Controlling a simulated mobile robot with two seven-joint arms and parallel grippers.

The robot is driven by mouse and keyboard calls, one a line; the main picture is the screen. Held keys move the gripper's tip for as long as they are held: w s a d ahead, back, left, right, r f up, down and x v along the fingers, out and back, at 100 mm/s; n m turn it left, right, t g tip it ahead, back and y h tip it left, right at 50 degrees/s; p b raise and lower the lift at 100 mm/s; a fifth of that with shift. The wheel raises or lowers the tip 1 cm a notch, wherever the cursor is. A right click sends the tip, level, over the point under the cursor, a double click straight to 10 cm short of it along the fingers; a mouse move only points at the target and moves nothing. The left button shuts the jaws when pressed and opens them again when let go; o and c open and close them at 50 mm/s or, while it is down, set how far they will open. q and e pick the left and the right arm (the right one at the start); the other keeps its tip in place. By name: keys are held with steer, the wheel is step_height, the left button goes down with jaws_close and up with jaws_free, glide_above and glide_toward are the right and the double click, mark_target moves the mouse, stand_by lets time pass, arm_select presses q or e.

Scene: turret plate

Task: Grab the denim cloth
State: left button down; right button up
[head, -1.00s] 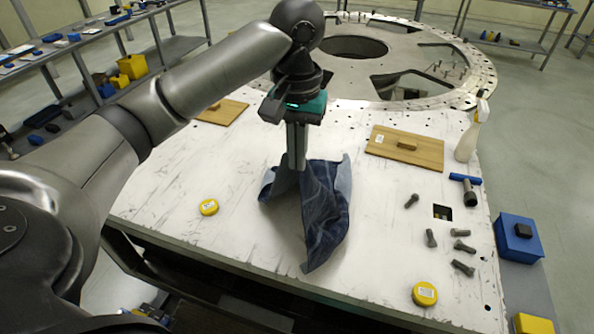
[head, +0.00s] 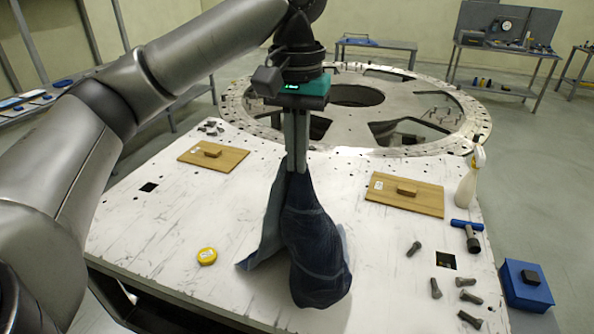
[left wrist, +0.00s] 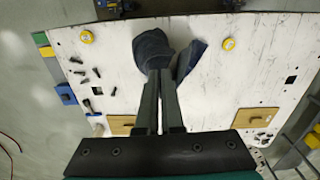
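The dark blue denim cloth (head: 315,250) hangs bunched and draped from my left gripper (head: 297,168), above the white table plate. My left gripper is shut on the cloth's upper part, its fingers pointing down. In the left wrist view the cloth (left wrist: 152,50) shows beyond the fingertips (left wrist: 160,75), with a lighter blue fold (left wrist: 192,58) to the right. Whether the cloth's lower end touches the plate is hard to tell. My right gripper is not in view.
Two wooden boards with handles (head: 213,155) (head: 404,194) lie on the plate (head: 150,235). A yellow tape roll (head: 207,256) is left of the cloth. A spray bottle (head: 470,178), a blue-handled tool (head: 468,232) and several bolts (head: 436,288) are at right. The large ring (head: 240,105) stands behind.

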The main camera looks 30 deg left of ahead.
arm_select(q)
step_height(320, 180, up, 13)
stand_by(0.8)
